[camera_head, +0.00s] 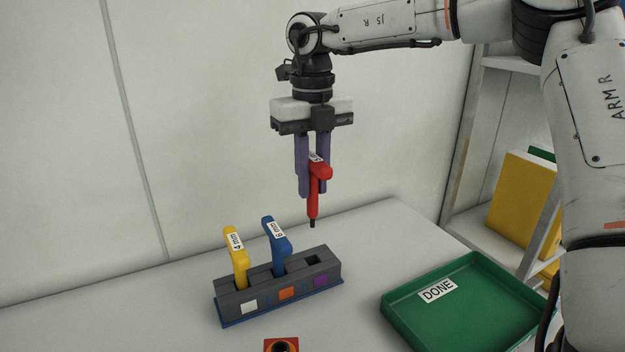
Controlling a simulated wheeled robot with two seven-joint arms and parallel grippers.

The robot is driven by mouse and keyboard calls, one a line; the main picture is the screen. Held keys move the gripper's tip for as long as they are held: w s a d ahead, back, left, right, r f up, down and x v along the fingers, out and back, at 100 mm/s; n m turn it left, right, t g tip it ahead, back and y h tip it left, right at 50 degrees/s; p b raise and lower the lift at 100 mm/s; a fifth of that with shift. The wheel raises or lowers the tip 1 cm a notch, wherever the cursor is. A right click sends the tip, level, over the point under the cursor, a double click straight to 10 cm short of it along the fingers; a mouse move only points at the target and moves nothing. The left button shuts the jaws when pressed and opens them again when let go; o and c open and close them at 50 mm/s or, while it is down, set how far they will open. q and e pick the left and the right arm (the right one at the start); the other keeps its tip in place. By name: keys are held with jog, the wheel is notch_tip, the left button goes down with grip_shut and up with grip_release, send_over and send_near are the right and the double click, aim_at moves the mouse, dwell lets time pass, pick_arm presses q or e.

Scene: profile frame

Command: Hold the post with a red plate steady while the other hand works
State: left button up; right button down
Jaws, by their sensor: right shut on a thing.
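My right gripper (312,185) is shut on a red tool (314,200) with a white label. It holds the tool upright in the air, dark tip down, above and behind the grey holder. My left gripper is not in view.
The grey holder (265,301) bears a yellow "4 mm" tool (238,265) and a blue "6 mm" tool (277,246); its right slot is empty. A green "DONE" tray (398,327) stands right. Shelves with yellow folders (522,200) stand behind it.

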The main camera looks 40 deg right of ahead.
aim_at(312, 156)
jog(key=shift+r+p, duration=1.4)
jog(key=shift+r, duration=0.7)
